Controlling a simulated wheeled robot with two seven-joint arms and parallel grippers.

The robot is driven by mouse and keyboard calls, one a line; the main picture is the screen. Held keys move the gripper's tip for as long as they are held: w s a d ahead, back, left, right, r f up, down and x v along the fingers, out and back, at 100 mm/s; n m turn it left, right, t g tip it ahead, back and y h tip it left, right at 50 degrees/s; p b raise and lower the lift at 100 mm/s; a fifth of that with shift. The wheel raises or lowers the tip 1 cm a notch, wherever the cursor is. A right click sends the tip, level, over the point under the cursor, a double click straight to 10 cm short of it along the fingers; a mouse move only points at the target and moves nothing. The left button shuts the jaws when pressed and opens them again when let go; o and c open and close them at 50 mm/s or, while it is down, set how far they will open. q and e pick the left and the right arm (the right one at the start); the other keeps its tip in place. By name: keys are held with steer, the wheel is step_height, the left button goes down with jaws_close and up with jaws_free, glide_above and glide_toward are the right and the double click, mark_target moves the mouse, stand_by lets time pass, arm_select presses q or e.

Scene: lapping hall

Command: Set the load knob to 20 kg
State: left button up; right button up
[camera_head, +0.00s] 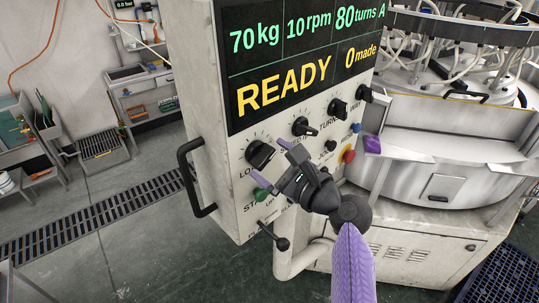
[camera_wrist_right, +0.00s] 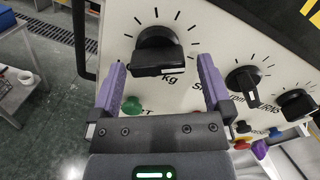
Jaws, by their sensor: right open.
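The load knob (camera_head: 260,153) is the black knob at the left of the panel's knob row, with tick marks around it. In the right wrist view the load knob (camera_wrist_right: 158,52) sits straight ahead, with "kg" lettering below it. The display (camera_head: 295,55) reads 70 kg, 10 rpm, 80 turns A, READY and 0 made. My right gripper (camera_head: 273,160) is open, its purple fingers pointing at the panel just by the load knob. In the wrist view the fingers (camera_wrist_right: 163,70) stand either side of the knob's lower part; contact cannot be told. My left gripper is not in view.
The speed knob (camera_head: 304,127) and turns knob (camera_head: 338,108) stand right of the load knob. A green button (camera_head: 262,194) lies below it, and a red button (camera_head: 348,156) further right. A black handle (camera_head: 190,180) sticks out from the cabinet's left side.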

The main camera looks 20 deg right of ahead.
steer(key=shift+w+a+r, duration=0.15)
steer(key=shift+w+a, duration=0.05)
steer(key=shift+a, duration=0.2)
steer(key=shift+w+a, duration=0.15)
steer(key=shift+a, duration=0.05)
steer(key=shift+w, duration=0.5)
steer(key=shift+s, duration=0.15)
steer(key=c, duration=1.1)
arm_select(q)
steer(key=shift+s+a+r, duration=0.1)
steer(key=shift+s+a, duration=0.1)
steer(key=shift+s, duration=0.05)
